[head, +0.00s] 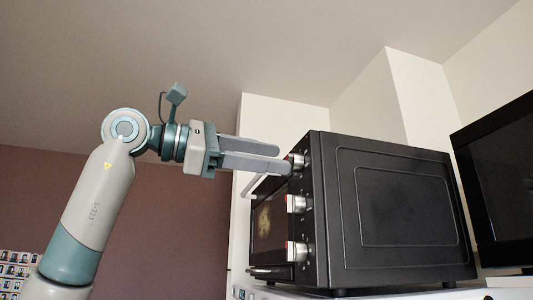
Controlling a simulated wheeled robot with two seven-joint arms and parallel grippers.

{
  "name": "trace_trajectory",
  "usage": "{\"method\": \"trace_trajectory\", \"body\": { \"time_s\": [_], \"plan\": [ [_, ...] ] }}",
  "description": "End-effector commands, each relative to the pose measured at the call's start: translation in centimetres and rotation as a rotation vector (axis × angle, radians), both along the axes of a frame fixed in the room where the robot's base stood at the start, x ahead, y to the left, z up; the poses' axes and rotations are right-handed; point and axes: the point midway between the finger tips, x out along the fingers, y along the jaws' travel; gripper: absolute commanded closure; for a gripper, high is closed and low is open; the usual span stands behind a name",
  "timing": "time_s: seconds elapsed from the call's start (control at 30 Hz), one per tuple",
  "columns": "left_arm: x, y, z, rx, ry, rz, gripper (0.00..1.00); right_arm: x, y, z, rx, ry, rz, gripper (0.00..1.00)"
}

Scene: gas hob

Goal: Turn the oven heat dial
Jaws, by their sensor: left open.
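A black oven (400,215) stands with its side toward me and its front facing left. Three silver dials with red marks run down its front edge: a top dial (298,161), a middle dial (296,204) and a bottom dial (298,251). I cannot read which one is the heat dial. My left gripper (284,159) reaches in from the left, level with the top dial, its fingers open and apart. The fingertips are right at the top dial and partly overlap it; I cannot tell whether they touch. My right gripper is not in view.
The oven stands on a white surface (370,293). A dark screen-like object (497,175) is at the right. Free space lies left of the oven, before a brown wall (170,230).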

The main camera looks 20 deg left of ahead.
Motion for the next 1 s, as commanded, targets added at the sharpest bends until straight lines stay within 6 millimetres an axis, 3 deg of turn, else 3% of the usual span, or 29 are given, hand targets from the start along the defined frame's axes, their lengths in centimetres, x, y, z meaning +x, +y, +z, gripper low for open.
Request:
{"method": "trace_trajectory", "body": {
  "time_s": [0.2,0.6,0.8,1.0],
  "plan": [
    [1.4,-1.7,0.1,0.001,0.000,-0.001,0.55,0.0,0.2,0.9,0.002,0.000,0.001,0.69],
    [1.7,-2.1,0.0,-0.001,0.000,0.001,0.55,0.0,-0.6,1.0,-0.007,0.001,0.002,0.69],
    [1.7,-2.1,0.0,-0.001,0.000,0.001,0.96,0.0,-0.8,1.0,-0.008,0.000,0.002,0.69],
    [1.7,-2.0,0.1,-0.004,0.002,0.001,0.96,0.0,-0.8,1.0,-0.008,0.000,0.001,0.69]
  ]
}}
